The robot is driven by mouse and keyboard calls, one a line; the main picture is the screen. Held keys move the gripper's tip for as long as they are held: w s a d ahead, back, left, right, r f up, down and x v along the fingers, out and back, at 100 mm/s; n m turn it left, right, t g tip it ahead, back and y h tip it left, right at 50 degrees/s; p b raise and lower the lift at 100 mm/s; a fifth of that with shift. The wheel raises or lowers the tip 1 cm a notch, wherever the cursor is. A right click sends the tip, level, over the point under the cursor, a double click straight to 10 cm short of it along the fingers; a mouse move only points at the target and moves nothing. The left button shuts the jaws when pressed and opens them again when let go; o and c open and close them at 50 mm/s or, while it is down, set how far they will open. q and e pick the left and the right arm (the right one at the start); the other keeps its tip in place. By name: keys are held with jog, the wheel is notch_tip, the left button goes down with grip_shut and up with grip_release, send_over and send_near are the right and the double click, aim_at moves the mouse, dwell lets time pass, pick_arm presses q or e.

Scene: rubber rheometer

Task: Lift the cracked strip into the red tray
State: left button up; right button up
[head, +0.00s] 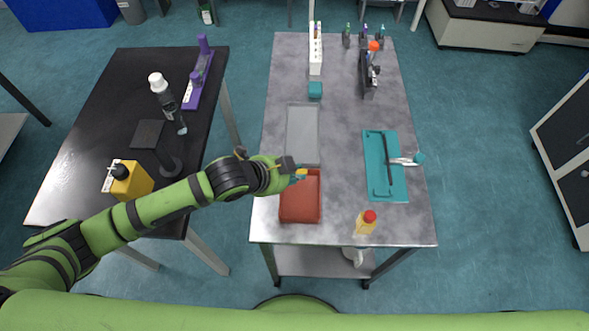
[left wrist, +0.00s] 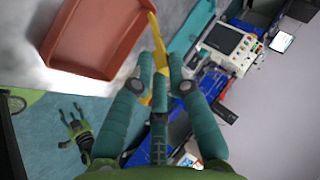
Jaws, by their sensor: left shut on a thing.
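The yellow strip (left wrist: 158,62) shows in the left wrist view between the teal fingers of my left gripper (left wrist: 160,66); I cannot make out a crack in it. In the head view my left gripper (head: 296,172) is at the far edge of the red tray (head: 300,203), with a small bit of yellow at its fingertips. The gripper is shut on the strip. The red tray also shows in the left wrist view (left wrist: 98,35), beside the strip.
A clear grey tray (head: 302,133) lies beyond the red tray. A red-capped bottle (head: 365,223) stands near the front edge. A rack (head: 315,58) and a teal block (head: 315,90) are farther back.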

pick_arm(q)
jog(key=shift+f+b, duration=2.1)
jog(key=shift+f, duration=1.7)
jog(key=o, duration=0.9)
jog(key=shift+r, duration=0.1)
jog(key=v, duration=1.1)
jog(key=shift+s+a+r, duration=0.25)
